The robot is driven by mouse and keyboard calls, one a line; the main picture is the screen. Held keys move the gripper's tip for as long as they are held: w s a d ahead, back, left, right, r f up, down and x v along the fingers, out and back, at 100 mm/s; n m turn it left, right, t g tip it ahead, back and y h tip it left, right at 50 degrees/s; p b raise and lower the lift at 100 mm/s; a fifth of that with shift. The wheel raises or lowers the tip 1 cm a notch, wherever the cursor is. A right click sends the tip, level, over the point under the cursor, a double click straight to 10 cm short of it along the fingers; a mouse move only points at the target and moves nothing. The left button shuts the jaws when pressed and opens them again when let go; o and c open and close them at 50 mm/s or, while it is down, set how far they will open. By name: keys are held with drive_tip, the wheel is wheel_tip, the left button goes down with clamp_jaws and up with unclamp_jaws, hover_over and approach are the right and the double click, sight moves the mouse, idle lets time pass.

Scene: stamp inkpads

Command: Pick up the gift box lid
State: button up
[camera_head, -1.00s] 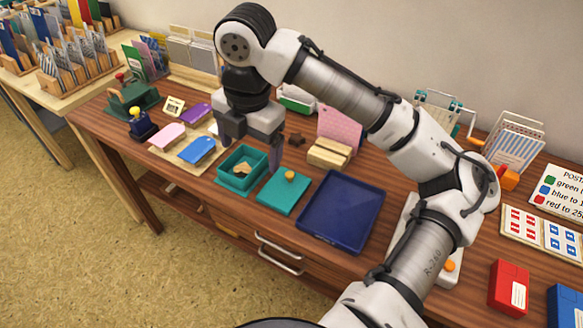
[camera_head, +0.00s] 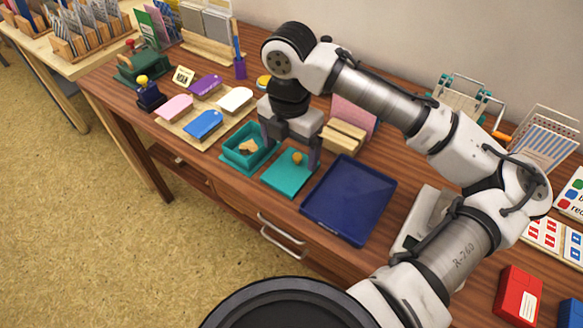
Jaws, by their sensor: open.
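My gripper (camera_head: 291,151) is open and points down over the far part of the lid. One finger is by the box's right rim, the other near the lid's far right corner. I cannot tell whether the fingertips touch the lid.
A dark blue tray (camera_head: 348,202) lies close to the right of the lid. A wooden block (camera_head: 343,137) stands behind. A tan board (camera_head: 190,136) with coloured tags lies to the left. The table's front edge is near the box and lid.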

sight(291, 169)
wheel_tip(291, 169, down, 5)
drive_tip(key=shift+d+f, duration=0.1)
drive_tip(key=shift+d, duration=0.05)
drive_tip(key=shift+c, duration=0.2)
drive_tip(key=c, duration=0.7)
